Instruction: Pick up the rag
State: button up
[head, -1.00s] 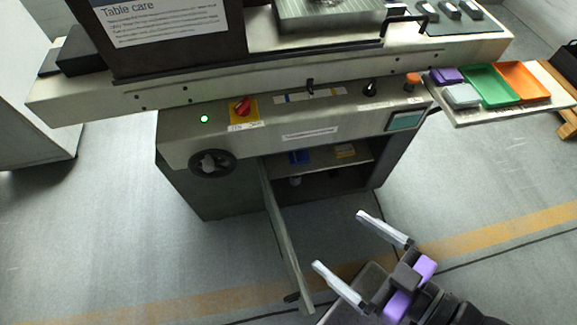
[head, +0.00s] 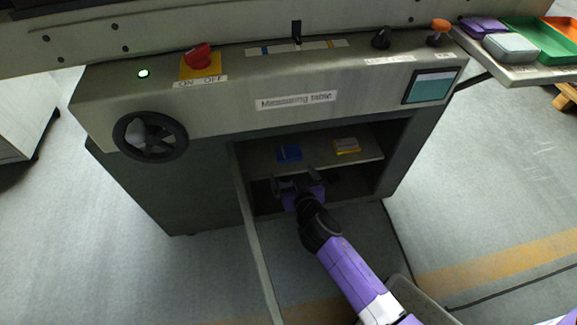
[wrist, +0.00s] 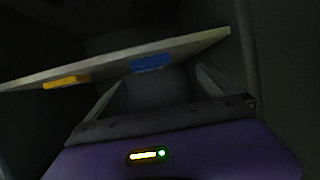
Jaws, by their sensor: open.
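No thing in view is plainly a rag. My gripper (head: 297,178) is open in the head view, at the mouth of the cabinet and at or just below its shelf (head: 320,161). A flat blue piece (head: 289,153) lies on the shelf, just beyond my gripper; I cannot tell if it is cloth. In the wrist view my fingers (wrist: 160,76) are apart, with the blue piece (wrist: 152,62) above the gap between them. A dim grey patch shows between the fingers, too dark to name. My gripper hides part of the space below the shelf.
A yellow piece (head: 346,146) lies on the shelf to the right. The open door (head: 256,245) stands left of my arm. The cabinet's side walls and front panel (head: 270,95) close in the opening. A handwheel (head: 150,136) is at the left. The wrist view is dark.

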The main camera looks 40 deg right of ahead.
aim_at(289, 152)
jog(key=shift+m+h, duration=0.4)
jog(key=shift+h, duration=0.1)
jog(key=b+x, duration=0.1)
jog(key=x, duration=0.3)
jog(key=b+x, duration=0.1)
jog(key=x, duration=0.3)
jog(key=d+b+x, duration=0.1)
jog(key=x, duration=0.3)
jog(key=shift+s+d+r, duration=0.1)
jog(key=shift+d, duration=0.15)
jog(key=c, duration=1.3)
jog(key=shift+r, duration=0.1)
